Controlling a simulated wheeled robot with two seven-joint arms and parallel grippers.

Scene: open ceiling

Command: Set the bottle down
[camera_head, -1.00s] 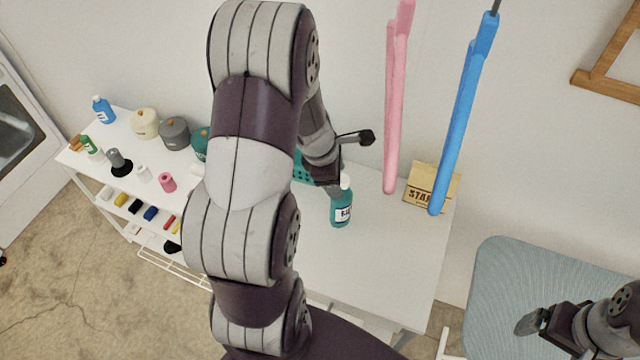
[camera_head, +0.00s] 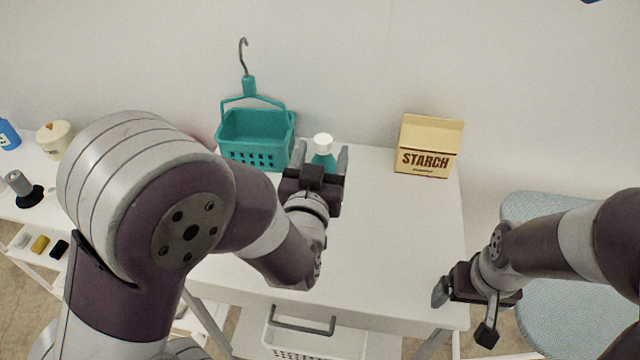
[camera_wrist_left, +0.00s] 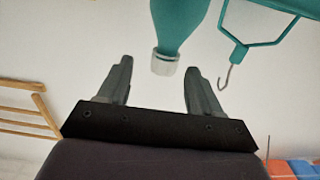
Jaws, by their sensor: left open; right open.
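The bottle (camera_head: 323,160) is teal with a white cap and stands upright on the white table, right of a teal basket. My left gripper (camera_head: 321,165) is open at the bottle, with one finger seen on each side of it; its palm hides the lower part. In the left wrist view the bottle (camera_wrist_left: 180,25) appears cap down, just beyond the open fingertips (camera_wrist_left: 158,68), with no visible grip on it. My right gripper (camera_head: 464,312) is open and empty by the table's front right corner.
The teal basket (camera_head: 256,138) with a hook stands at the back left. A STARCH box (camera_head: 427,148) is at the back right. The white table (camera_head: 390,235) is bare in the middle and front right. A blue-grey padded surface (camera_head: 545,205) lies to the right.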

